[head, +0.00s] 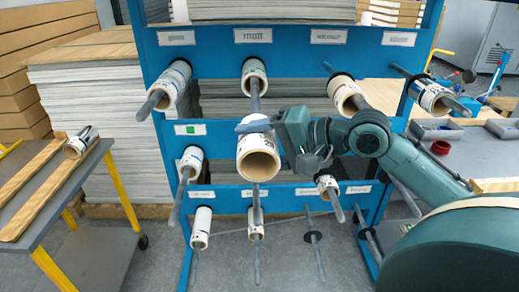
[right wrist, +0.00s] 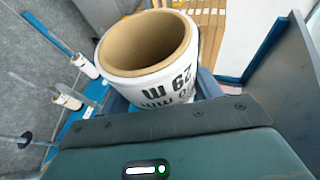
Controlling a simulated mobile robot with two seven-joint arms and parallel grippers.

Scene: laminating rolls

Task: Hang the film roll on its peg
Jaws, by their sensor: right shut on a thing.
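The film roll (head: 258,160), white with a brown core, is in front of the middle of the blue rack (head: 225,187), its open end facing me. My right gripper (head: 256,127) is shut on it from the upper right. No peg shows inside its core. In the right wrist view the roll (right wrist: 150,60) stands beyond the gripper, with printed "29 m" on its wrap. Behind and below it a grey peg (head: 256,200) sticks out; the held roll hides part of the rack there. Two empty pegs, a lower one (head: 316,255) and one at lower right (head: 373,243), show black collars. My left gripper is out of view.
Other rolls hang on pegs close by: upper left (head: 171,84), upper middle (head: 253,72), upper right (head: 345,92), and middle left (head: 191,160). A grey cart (head: 88,215) with a roll (head: 76,147) stands left. A grey bench (head: 470,150) is at right.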

